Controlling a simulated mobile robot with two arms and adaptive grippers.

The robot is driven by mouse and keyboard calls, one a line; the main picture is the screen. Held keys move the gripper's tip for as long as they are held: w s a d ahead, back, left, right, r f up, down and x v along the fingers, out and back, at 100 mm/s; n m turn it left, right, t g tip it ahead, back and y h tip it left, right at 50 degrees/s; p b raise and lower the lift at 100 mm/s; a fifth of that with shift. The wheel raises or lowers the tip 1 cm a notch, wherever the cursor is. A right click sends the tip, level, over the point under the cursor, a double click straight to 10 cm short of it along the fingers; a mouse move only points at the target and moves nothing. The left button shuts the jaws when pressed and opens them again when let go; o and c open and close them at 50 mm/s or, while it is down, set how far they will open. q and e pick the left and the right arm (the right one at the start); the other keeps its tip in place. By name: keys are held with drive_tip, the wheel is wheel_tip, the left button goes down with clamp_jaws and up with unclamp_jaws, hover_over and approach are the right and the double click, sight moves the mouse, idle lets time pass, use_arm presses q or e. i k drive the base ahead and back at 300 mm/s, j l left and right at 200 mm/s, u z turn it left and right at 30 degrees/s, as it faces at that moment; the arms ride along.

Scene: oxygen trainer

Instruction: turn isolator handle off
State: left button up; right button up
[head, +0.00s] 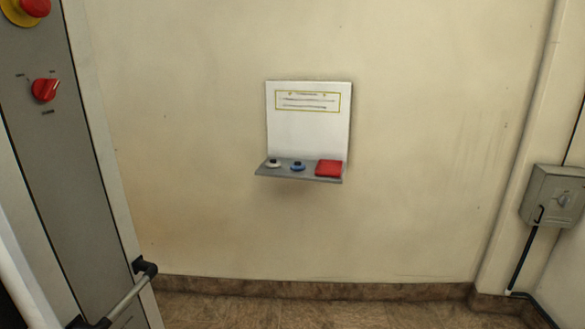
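A red rotary handle (45,89) is on the grey panel (62,150) at the left, with small dark labels around it that are too small to read. It appears turned at a slant. I cannot tell from the labels which of the two is the isolator handle. Neither of my grippers is in view.
A red push button (35,7) on a yellow base is above the rotary handle. A bar handle (125,298) sticks out at the lower left. A small wall shelf (300,174) holds two small round items and a red block (329,168). The visible floor is clear.

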sight(564, 200)
drive_tip(key=z, duration=1.6)
drive_tip(key=i+j+u, duration=0.15)
drive_tip(key=i, duration=1.35)
drive_tip(key=i+j+u, duration=0.15)
drive_tip(key=i, duration=1.4)
